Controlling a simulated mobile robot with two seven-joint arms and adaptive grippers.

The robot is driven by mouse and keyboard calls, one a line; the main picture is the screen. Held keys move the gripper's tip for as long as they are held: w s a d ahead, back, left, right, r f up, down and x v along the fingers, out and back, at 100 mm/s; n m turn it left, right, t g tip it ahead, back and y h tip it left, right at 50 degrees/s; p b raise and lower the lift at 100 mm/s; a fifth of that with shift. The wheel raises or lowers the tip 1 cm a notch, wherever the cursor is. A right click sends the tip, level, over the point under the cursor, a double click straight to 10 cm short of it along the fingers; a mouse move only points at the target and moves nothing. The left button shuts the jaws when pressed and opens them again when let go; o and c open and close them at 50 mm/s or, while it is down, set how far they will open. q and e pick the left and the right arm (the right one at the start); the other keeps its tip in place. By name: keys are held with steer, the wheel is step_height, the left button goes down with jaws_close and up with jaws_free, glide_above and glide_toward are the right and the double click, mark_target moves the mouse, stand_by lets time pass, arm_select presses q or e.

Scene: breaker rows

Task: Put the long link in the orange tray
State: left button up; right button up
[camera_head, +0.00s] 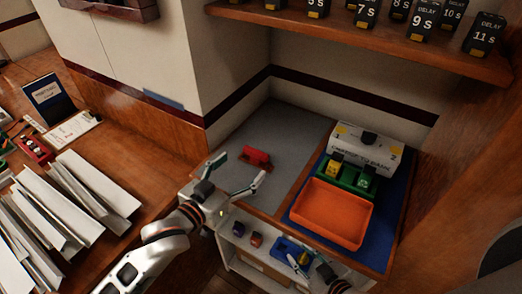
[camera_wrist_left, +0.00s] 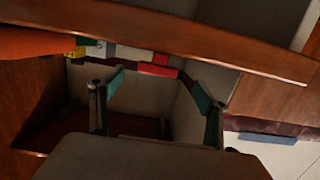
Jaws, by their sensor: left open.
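A red part (camera_head: 256,158), which may be the long link, lies on the grey surface left of the blue mat; I cannot tell for sure. The orange tray (camera_head: 332,214) sits on the blue mat and looks empty. My left gripper (camera_head: 240,174) is open and empty, with its fingers spread just in front of the red part. In the left wrist view the open fingers (camera_wrist_left: 160,100) have nothing between them, and a red block (camera_wrist_left: 158,70) shows beyond them. My right gripper (camera_head: 312,266) is low at the front, partly hidden and small.
A green bin (camera_head: 345,178) with yellow and green pieces stands behind the tray, before a white labelled box (camera_head: 365,150). A shelf (camera_head: 385,42) with black numbered blocks overhangs the back. White channels (camera_head: 60,205) cover the left bench. A low shelf holds a blue tray (camera_head: 288,250).

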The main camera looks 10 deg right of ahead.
mark_target(254, 155)
arm_select(q)
steer(key=x, duration=0.7)
steer(key=shift+w+d+b, duration=0.1)
steer(key=shift+d+b, duration=0.2)
steer(key=shift+d, duration=0.05)
steer(key=shift+r, duration=0.1)
steer(key=c, duration=1.4)
steer(key=shift+c, duration=0.3)
steer(key=shift+r, duration=0.15)
